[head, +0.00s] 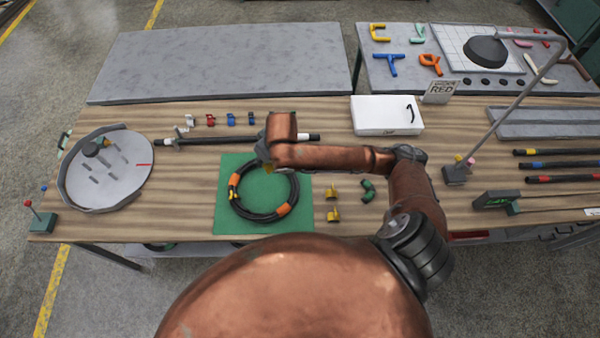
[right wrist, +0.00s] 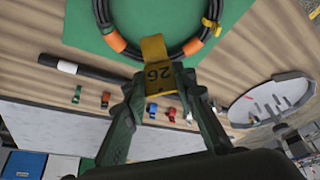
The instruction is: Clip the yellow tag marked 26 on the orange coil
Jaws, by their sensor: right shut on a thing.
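The coil is a black hose ring with orange bands (head: 284,210), lying on a green mat (head: 300,228); it also shows at the top of the right wrist view (right wrist: 114,42). My left gripper is not in view.
Another yellow piece (head: 234,192) sits on the ring's left side. A black rod (head: 215,139) and small coloured clips (head: 231,119) lie behind. A round grey tray (head: 122,175) stands at left.

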